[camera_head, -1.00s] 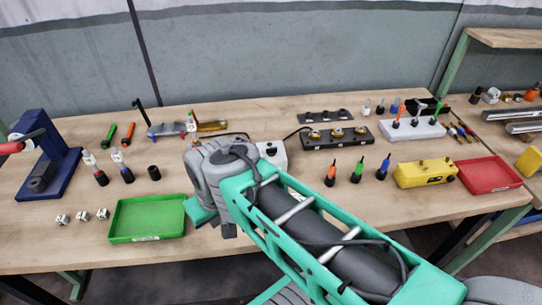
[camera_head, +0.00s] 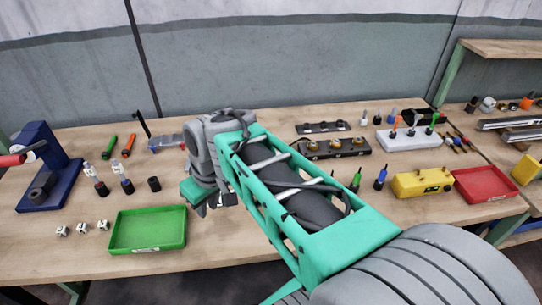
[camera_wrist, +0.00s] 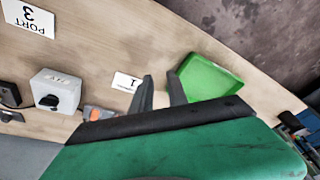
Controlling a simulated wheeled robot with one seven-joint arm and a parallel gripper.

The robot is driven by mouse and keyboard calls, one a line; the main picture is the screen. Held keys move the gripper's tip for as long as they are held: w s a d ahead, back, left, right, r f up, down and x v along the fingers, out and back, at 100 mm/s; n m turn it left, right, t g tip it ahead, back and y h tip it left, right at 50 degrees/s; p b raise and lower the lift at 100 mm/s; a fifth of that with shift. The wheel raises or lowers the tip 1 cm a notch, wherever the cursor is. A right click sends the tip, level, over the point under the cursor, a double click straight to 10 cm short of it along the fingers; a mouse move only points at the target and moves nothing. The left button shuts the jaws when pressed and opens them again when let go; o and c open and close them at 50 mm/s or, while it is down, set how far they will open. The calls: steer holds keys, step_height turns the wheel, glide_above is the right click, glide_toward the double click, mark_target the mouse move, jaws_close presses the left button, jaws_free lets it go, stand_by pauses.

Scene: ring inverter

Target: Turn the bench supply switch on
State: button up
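A white box with a black switch or knob on its face (camera_wrist: 55,92), which looks like the bench supply switch, stands at the left in the wrist view. Its small label is not readable. In the head view it is hidden behind my arm. My gripper (camera_wrist: 160,76) is open and empty, its two dark fingers apart. The white box lies to the left of the fingers, not touching them. In the head view my gripper (camera_head: 208,205) hangs over the bench, just right of the green tray.
The green tray (camera_head: 118,243) is near the front edge. A dark block with brass terminals (camera_head: 333,147), a yellow box (camera_head: 423,182) and a red tray (camera_head: 486,196) stand to the right.

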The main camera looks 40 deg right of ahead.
steer(key=shift+o, duration=0.8)
steer(key=w+d+r+n+y+p, duration=0.1)
steer(key=w+d+r, duration=0.2)
steer(key=w+d, duration=0.1)
steer(key=shift+w+d+n, duration=0.15)
steer(key=shift+w+n, duration=0.25)
steer(key=shift+w, duration=0.1)
steer(key=shift+n+g+y, duration=0.3)
steer(key=shift+n, duration=0.6)
steer(key=w+d, duration=0.1)
steer(key=w+d+p, duration=0.1)
steer(key=d, duration=0.1)
steer(key=w+d+r, duration=0.1)
steer(key=d, duration=0.1)
steer(key=shift+r, duration=0.1)
steer(key=s+d+f+n+y+p, duration=0.1)
steer(key=d+n, duration=0.2)
steer(key=d, duration=0.7)
steer(key=s+d+f+n+y+p, duration=0.1)
steer(key=d+n+p, duration=0.15)
steer(key=d, duration=0.65)
steer(key=shift+n+h, duration=0.3)
steer(key=shift+n, duration=0.15)
steer(key=b+x, duration=0.1)
steer(key=x, duration=0.2)
steer(key=b+x, duration=0.1)
steer(key=x, duration=0.3)
steer(key=shift+w+a+f, duration=0.2)
steer(key=shift+w, duration=0.1)
jaws_close()
